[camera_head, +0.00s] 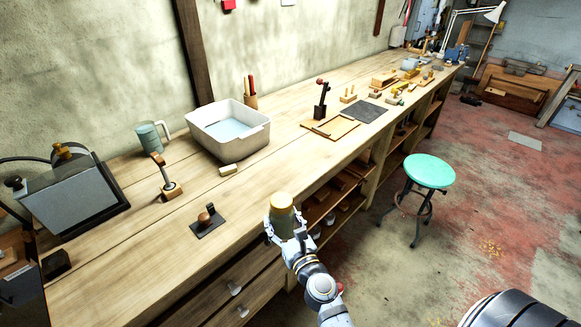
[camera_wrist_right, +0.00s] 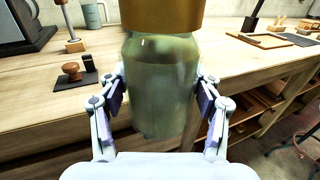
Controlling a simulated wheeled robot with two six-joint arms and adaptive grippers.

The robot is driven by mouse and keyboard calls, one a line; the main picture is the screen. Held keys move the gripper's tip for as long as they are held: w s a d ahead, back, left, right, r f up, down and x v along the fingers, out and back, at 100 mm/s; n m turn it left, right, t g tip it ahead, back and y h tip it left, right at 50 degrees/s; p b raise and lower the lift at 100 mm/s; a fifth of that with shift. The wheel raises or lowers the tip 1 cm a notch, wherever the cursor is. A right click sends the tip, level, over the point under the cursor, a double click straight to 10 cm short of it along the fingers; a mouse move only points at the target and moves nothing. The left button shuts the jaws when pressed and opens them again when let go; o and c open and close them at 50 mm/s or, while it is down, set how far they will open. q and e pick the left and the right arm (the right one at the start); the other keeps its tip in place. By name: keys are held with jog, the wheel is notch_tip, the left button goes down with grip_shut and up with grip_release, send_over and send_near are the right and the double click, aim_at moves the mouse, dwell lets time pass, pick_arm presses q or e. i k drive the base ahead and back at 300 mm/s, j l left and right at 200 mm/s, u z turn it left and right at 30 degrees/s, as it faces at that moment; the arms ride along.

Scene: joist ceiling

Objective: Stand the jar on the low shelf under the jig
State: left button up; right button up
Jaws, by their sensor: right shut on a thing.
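The jar (camera_head: 282,216) is greenish glass with a yellow lid. It is upright in my right gripper (camera_head: 286,236), in front of the workbench's front edge. In the right wrist view the jar (camera_wrist_right: 162,85) fills the middle, with a finger shut on each side; its lid top is cut off. What looks like the jig (camera_head: 331,127), a wooden frame with a dark upright clamp, lies on the bench top further right. Below it, open shelves (camera_head: 322,204) show under the bench, holding wooden pieces; their depth is partly hidden. My left gripper is not in view.
A white basin (camera_head: 228,130), a wooden-handled tool (camera_head: 167,180) and a small dark plate with a knob (camera_head: 208,220) stand on the bench. Drawers (camera_head: 233,287) are below left. A green stool (camera_head: 429,171) stands right of the shelves; floor between is clear.

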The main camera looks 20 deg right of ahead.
aim_at(352, 197)
jog(key=l+u, duration=0.2)
jog(key=l, duration=0.95)
jog(key=l+u, duration=0.2)
jog(key=l, duration=0.95)
jog(key=l+u, duration=0.15)
jog(key=l, duration=1.3)
jog(key=i+l, duration=0.1)
jog(key=l, duration=0.2)
